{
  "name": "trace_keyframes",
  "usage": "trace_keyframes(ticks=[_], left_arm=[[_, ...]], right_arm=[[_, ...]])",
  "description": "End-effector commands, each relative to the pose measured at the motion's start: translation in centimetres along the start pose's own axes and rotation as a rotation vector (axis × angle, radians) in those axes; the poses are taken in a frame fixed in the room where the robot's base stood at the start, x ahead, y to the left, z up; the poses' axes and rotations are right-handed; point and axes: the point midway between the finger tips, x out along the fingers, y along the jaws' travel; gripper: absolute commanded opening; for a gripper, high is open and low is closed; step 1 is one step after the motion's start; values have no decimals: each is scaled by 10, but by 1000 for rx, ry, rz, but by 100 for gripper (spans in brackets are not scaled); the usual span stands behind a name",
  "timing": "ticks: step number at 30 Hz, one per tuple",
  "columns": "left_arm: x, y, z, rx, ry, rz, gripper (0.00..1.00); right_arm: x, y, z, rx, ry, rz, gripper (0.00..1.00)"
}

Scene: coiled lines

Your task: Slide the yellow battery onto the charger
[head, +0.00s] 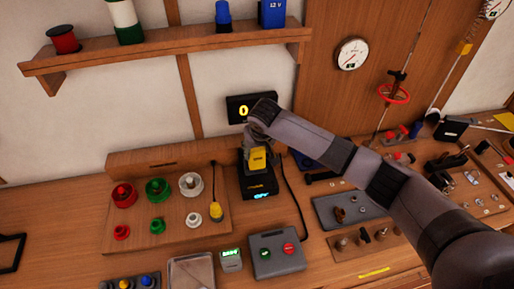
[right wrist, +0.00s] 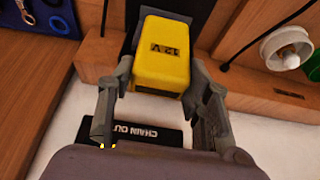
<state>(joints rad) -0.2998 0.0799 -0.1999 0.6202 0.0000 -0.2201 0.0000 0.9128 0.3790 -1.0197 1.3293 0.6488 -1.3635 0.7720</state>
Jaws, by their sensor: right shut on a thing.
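My right gripper (head: 256,148) comes down over the battery from behind. In the right wrist view the battery (right wrist: 161,60) sits between the two fingers of my right gripper (right wrist: 160,72), which are shut on its sides. The battery is right above the charger in the head view; I cannot tell whether it is fully seated. My left gripper is not in view.
Left of the charger is a wooden board (head: 150,238) with red, green and white round parts. A grey box (head: 276,262) with green and red buttons stands in front, with a cable behind. A black sign (head: 248,107) is on the wall. A blue battery (head: 272,14) stands on the shelf.

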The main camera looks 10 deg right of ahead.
Motion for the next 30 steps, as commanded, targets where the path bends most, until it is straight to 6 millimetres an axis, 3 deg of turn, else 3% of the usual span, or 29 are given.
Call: trace_keyframes(ticks=[30], left_arm=[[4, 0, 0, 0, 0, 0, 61]], right_arm=[[12, -1, 5, 0, 3, -1, 7]])
